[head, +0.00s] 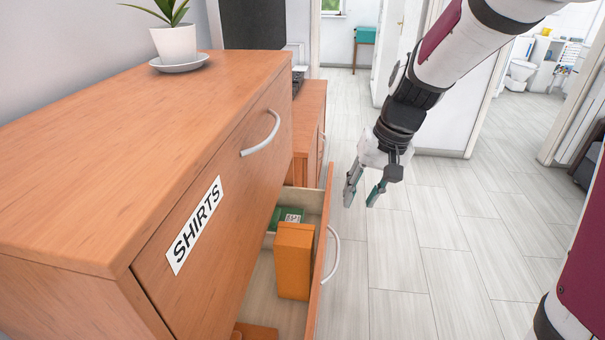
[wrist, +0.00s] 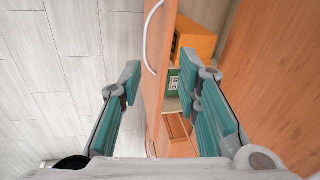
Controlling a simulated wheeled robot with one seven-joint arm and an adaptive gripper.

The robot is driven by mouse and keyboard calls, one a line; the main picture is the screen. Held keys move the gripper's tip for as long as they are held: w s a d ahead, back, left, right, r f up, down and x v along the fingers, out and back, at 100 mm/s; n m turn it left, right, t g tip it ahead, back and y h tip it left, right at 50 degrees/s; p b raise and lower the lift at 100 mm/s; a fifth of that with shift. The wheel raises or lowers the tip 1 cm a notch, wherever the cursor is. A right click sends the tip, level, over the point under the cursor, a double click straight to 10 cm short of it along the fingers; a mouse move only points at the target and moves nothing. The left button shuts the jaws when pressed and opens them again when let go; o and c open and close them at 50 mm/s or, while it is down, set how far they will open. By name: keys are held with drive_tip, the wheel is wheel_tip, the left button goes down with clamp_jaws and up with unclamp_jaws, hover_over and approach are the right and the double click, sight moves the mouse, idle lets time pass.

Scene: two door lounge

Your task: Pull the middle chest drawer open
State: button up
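The wooden chest (head: 110,130) stands at the left, its top drawer (head: 215,205) shut and labelled SHIRTS. The drawer directly below it (head: 323,245) is pulled well out; lower drawers are hidden, so I cannot confirm it is the middle one. Its curved silver handle (head: 334,255) is on the outer face and also shows in the wrist view (wrist: 148,42). My gripper (head: 361,197) is open and empty, apart from the handle, beyond and above it in the head view. In the wrist view the drawer front passes between the gripper's open fingers (wrist: 160,78).
The open drawer holds an orange box (head: 294,262) and a green item (head: 289,218). A potted plant (head: 174,45) stands on the chest. Another wooden cabinet (head: 309,120) is behind. The tiled floor (head: 440,240) to the right is clear.

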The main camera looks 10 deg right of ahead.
drive_tip(key=m+g+b, duration=0.1)
drive_tip(key=b, duration=0.1)
approach(338, 251)
drive_tip(key=f, duration=0.2)
drive_tip(key=a+f, duration=0.1)
drive_tip(key=f, duration=0.2)
drive_tip(key=f+b, duration=0.1)
drive_tip(key=f, duration=0.1)
drive_tip(key=shift+w+a+f, duration=0.15)
drive_tip(key=shift+a+f, duration=0.15)
drive_tip(key=shift+f, duration=0.1)
clamp_jaws()
